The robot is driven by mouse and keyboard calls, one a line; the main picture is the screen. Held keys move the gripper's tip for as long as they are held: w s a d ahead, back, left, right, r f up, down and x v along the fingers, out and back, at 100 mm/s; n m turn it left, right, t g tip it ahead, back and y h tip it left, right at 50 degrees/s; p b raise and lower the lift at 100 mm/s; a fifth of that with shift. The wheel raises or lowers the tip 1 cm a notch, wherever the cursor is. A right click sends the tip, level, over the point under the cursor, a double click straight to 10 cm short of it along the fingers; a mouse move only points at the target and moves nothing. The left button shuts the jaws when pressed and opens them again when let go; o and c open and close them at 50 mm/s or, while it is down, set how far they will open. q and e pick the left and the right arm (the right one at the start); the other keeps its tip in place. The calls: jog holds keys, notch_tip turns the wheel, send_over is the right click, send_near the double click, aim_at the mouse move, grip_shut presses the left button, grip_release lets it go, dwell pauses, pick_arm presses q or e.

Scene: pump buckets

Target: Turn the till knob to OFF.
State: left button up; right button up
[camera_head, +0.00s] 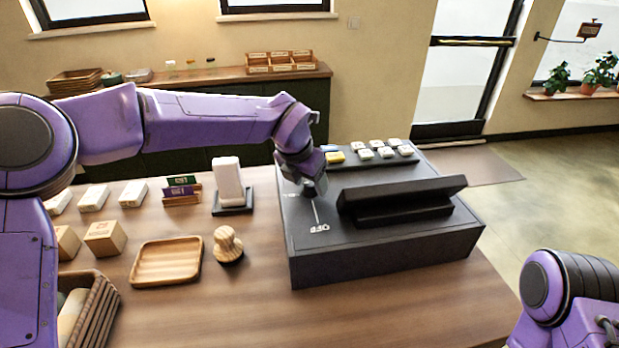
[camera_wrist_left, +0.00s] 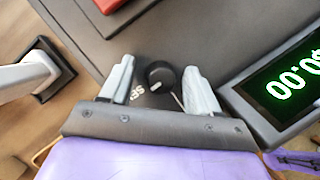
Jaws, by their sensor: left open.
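The till (camera_head: 390,245) is a dark box on the wooden counter, with an OFF label (camera_head: 319,229) on its top. My left gripper (camera_head: 314,188) is low over the till's left part and hides the knob in the head view. In the left wrist view the round black knob (camera_wrist_left: 159,75) with a short white mark shows between the two open fingers of the left gripper (camera_wrist_left: 159,68). There is a gap on each side of the knob. Part of a label shows beside the left finger. My right gripper is out of view.
The till's raised screen (camera_head: 405,195) stands right of my left gripper; its green digits show in the left wrist view (camera_wrist_left: 295,85). Several small blocks (camera_head: 365,154) line the till's back. A white card stand (camera_head: 228,180), a wooden stamp (camera_head: 228,245) and a wooden tray (camera_head: 167,262) are at left.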

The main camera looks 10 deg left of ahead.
pick_arm(q)
jog(key=shift+s+r, duration=0.2)
jog(key=shift+s, duration=0.25)
jog(key=shift+w+f, duration=0.1)
jog(key=shift+w, duration=0.05)
jog(key=c, duration=1)
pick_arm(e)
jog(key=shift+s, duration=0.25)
